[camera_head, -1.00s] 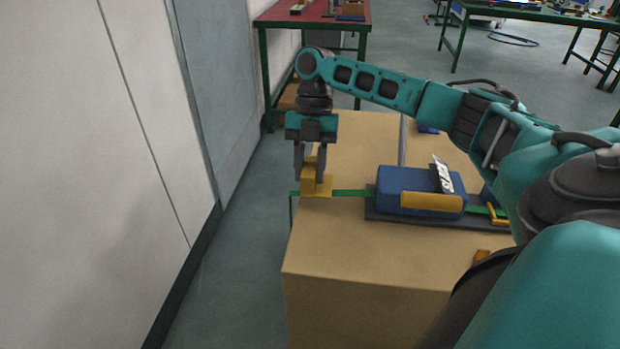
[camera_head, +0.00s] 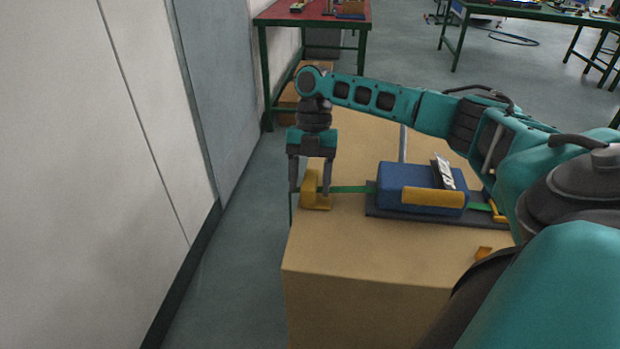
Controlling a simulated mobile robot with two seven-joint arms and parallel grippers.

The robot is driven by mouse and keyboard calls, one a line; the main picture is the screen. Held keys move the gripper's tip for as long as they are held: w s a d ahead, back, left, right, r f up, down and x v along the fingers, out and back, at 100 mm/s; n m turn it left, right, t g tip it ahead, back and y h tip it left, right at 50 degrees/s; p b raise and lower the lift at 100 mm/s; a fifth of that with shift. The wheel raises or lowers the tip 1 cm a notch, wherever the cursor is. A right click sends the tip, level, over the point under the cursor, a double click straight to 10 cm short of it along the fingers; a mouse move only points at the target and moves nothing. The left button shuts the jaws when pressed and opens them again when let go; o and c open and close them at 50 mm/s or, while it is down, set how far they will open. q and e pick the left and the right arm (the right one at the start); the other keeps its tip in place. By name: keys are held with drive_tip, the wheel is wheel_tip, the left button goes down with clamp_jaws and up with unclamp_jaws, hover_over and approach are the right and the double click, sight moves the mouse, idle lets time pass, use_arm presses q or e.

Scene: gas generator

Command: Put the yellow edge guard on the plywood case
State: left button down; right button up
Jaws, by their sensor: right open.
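The yellow edge guard (camera_head: 316,201) sits at the left top edge of the plywood case (camera_head: 375,249), where the green strap (camera_head: 347,189) meets that edge. Whether the guard lies under or over the strap is hard to tell. My right gripper (camera_head: 311,190) points down at the guard with its fingers spread, one on either side of the guard's upright part. The fingertips are still close to it. My left gripper is not in view.
A blue tensioning tool (camera_head: 398,179) with a yellow handle (camera_head: 432,197) rests on a dark plate on the case. A wall (camera_head: 90,180) stands left, with a strip of floor between.

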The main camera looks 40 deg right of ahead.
drive_tip(key=shift+r, duration=0.1)
drive_tip(key=p+v, duration=0.2)
drive_tip(key=v, duration=1)
